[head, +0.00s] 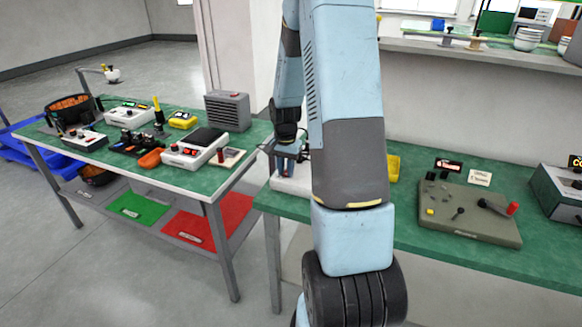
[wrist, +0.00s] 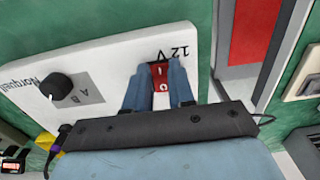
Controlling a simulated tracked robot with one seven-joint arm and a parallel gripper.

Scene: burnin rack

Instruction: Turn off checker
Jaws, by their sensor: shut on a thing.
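In the head view my gripper (head: 287,165) is over the white box (head: 289,186), largely hidden by my arm.
A grey-green panel (head: 455,215) with levers and a red-tipped handle lies right on the green bench. A yellow bin (head: 393,168) stands behind my arm. The left table (head: 130,175) carries several devices, including a grey vented box (head: 227,110). Grey floor lies between the tables.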

